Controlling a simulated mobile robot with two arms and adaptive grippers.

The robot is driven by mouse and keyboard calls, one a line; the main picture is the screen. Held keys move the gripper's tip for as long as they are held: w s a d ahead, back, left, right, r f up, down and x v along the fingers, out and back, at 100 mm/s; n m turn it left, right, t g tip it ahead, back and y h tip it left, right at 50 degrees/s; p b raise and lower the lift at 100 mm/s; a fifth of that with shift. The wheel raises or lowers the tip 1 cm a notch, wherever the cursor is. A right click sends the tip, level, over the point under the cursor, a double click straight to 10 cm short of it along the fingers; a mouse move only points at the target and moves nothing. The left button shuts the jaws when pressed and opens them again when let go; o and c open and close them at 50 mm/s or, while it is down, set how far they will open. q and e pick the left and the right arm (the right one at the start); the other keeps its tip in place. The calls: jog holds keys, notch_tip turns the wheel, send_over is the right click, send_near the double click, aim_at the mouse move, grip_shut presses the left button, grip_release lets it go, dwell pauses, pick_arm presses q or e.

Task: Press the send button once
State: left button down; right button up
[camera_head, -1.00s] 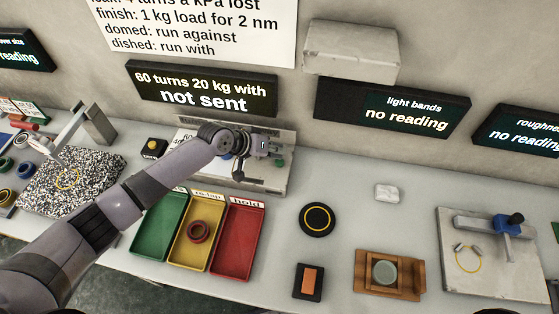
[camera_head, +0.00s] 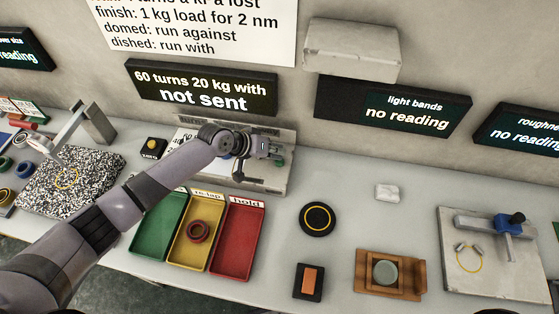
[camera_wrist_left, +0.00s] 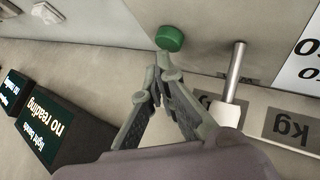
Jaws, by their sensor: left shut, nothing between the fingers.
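The send button is most likely the green round button (camera_wrist_left: 169,38) seen in the left wrist view, on a grey panel just beyond my left fingertips. In the head view this green button (camera_head: 288,153) shows partly behind my left gripper (camera_head: 276,153). The display (camera_head: 203,89) above the panel reads "60 turns 20 kg with not sent". My right gripper is not in view.
A grey console (camera_head: 262,180) lies under my left gripper. Green, yellow and red trays (camera_head: 232,241) stand in front, the yellow one holding a red ring (camera_head: 198,232). A yellow-topped black button (camera_head: 152,148) is to the left. A metal post (camera_wrist_left: 234,72) stands near my fingers.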

pick_arm(q)
jog(key=shift+f+b, duration=0.4)
jog(key=shift+f, duration=0.25)
dwell(0.7)
jog(key=shift+r, duration=0.1)
jog(key=shift+r+p, duration=0.85)
jog(key=shift+p, duration=0.05)
notch_tip(320, 180, up, 5)
jog(key=p, duration=0.4)
jog(key=shift+r+p, duration=0.1)
jog(key=shift+p, duration=0.2)
jog(key=shift+a, duration=0.1)
dwell(0.5)
